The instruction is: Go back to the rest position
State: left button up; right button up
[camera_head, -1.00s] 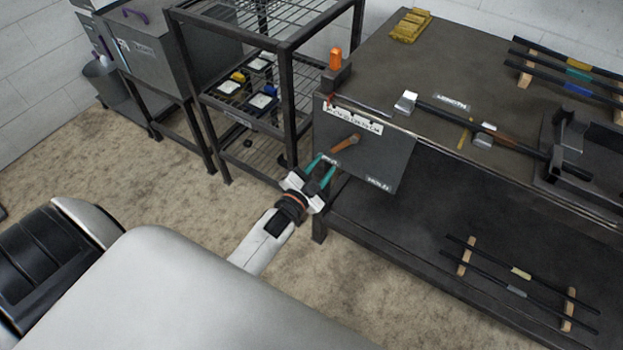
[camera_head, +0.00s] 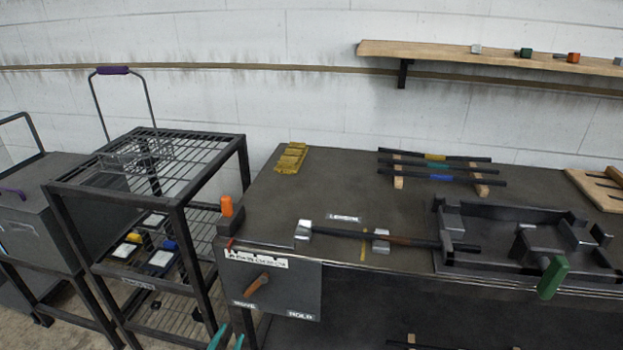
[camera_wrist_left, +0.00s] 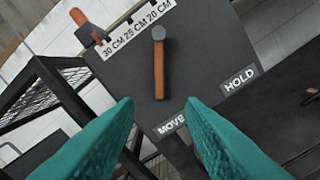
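My left gripper (camera_head: 226,338) shows only as teal fingertips at the bottom edge of the head view, below the dark control panel (camera_head: 290,292). In the left wrist view its two teal fingers (camera_wrist_left: 160,135) stand wide apart with nothing between them. Beyond them is the panel with a lever (camera_wrist_left: 159,65) that has an orange-brown handle. The fingers do not touch the lever. My right gripper is not in view.
A wire shelf (camera_head: 170,160) stands left. A wooden wall shelf (camera_head: 480,52) hangs behind.

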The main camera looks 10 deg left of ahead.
pick_arm(q)
jog(key=s+d+f+n+g+p, duration=0.1)
jog(key=s+f+g, duration=0.35)
jog(key=f, duration=0.65)
jog(key=s+d+f+n+g+p, duration=0.1)
jog(key=s+d+f+n+g, duration=0.15)
jog(key=s+f, duration=0.6)
jog(key=s+f+g, duration=0.3)
jog(key=s+f, duration=0.2)
jog(key=s, duration=0.3)
jog(key=s+f+n+g+p, duration=0.1)
jog(key=s+f+g, duration=0.2)
jog(key=s+f, duration=0.3)
jog(key=s+a+f+g, duration=0.1)
jog(key=s+f+g, duration=0.3)
jog(key=s, duration=0.8)
notch_tip(320, 180, down, 2)
jog(key=shift+f+n+y, duration=0.1)
jog(key=shift+n+y, duration=0.2)
jog(key=shift+n, duration=0.05)
jog(key=shift+o, duration=0.2)
